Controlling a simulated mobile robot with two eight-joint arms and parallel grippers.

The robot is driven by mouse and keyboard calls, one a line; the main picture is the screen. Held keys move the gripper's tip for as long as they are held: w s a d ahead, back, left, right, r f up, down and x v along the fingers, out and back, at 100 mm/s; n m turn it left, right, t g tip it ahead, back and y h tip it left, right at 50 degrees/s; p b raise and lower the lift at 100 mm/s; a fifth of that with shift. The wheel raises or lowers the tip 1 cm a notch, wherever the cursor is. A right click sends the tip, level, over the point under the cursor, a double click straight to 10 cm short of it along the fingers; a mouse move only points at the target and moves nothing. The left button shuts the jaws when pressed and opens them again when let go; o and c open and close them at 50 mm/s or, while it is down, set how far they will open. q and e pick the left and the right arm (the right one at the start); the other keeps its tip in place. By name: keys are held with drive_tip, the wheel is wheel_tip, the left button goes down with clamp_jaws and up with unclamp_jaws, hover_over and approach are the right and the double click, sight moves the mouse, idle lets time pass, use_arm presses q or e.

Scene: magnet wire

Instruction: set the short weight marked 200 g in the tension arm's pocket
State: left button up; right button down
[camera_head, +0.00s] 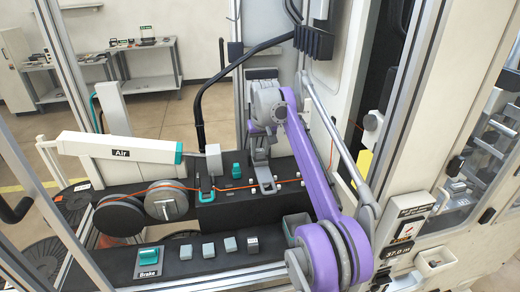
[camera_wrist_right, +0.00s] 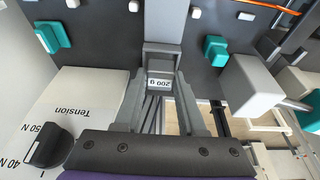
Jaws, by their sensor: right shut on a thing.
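The weight marked 200 g (camera_wrist_right: 159,80) is a small grey block with a white label, in the right wrist view. My right gripper (camera_wrist_right: 160,108) is shut on it, one grey finger on each side. A grey upright bar (camera_wrist_right: 170,22) lies directly beyond the weight in that view; I cannot tell whether they touch or whether the bar holds the pocket. In the head view my right gripper (camera_head: 267,187) is low over the dark machine deck, and the weight is too small to make out there. My left gripper is not in view.
Several small grey blocks (camera_head: 208,250) stand on the front ledge beside the teal brake switch (camera_head: 149,258). Two spools (camera_head: 120,214) and an orange wire (camera_head: 235,187) are left of the gripper. A tension dial (camera_wrist_right: 48,147) is close by.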

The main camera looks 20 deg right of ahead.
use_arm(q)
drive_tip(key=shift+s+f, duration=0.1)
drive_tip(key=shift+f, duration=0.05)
use_arm(e)
drive_tip(key=shift+f, duration=0.35)
drive_tip(key=shift+c, duration=2.1)
unclamp_jaws()
drive_tip(key=shift+p+v, duration=0.85)
drive_tip(key=shift+v, duration=1.65)
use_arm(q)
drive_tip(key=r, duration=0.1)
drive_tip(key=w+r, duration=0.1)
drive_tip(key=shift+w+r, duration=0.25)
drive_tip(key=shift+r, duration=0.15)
